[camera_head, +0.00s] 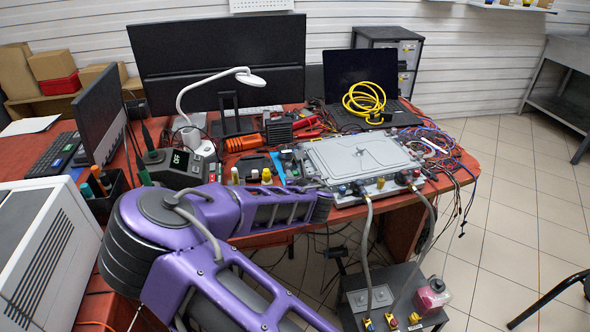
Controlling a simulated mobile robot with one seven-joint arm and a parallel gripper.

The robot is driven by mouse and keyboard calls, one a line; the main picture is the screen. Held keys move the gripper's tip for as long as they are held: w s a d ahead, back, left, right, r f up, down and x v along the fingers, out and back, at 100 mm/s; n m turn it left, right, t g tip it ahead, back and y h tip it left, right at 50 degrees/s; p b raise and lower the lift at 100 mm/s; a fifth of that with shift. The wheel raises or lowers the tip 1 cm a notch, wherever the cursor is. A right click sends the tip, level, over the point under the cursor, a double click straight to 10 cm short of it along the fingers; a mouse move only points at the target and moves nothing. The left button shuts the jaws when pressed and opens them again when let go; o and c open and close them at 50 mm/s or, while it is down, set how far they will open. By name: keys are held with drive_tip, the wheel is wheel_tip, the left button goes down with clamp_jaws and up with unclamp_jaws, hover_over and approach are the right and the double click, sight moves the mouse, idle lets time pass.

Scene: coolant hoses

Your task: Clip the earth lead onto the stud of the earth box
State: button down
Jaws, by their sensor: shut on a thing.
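My purple arm comes up from the bottom edge, bends at a dark round joint on the left, and reaches right along the table's front edge. Its far end is a dark ribbed part near the grey unit's left front corner. I make out no gripper fingers, so what they hold is hidden. I cannot pick out the earth lead, the earth box or its stud for certain. Thin coloured leads (437,145) lie tangled at the right of the table, and some hang over its edge.
A flat grey-lidded unit (360,155) sits on the red table (478,158). Grey hoses (365,240) run from it down to a dark box (395,290) with a pink bottle (433,297). A lamp (245,77), monitors and laptop stand behind. Tiled floor at right is mostly clear.

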drive_tip(key=shift+f, duration=0.9)
idle(1.6)
drive_tip(key=shift+c, duration=1.7)
unclamp_jaws()
drive_tip(key=s+d+r+p, duration=0.1)
drive_tip(key=s+r+p, duration=0.3)
drive_tip(key=s+r, duration=0.1)
drive_tip(key=shift+s+d+r, duration=0.15)
drive_tip(key=shift+s+d, duration=0.05)
drive_tip(key=shift+d, duration=0.05)
